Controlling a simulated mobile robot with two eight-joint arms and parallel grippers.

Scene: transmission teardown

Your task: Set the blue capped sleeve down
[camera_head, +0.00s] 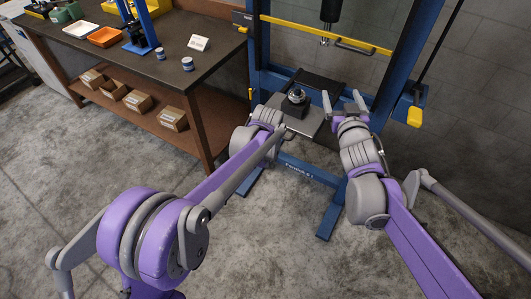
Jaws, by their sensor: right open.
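Two small blue and white cylinders, one on the left (160,53) and one on the right (187,63), stand upright on the workbench. I cannot tell whether either is the blue capped sleeve. A dark and silver round part (295,97) stands on the grey plate (309,122) of the press. My right gripper (343,102) is open and empty, to the right of this part and apart from it in the picture. My left arm reaches up to the plate's left side. Its fingers are not clearly visible, so their state is unclear.
The blue press frame (260,45) has a yellow crossbar (335,35) and a dark ram (331,12) above the plate. The workbench (110,62) holds an orange tray (104,37), a white card (199,43) and a blue stand (142,48). Boxes (137,101) sit on its lower shelf.

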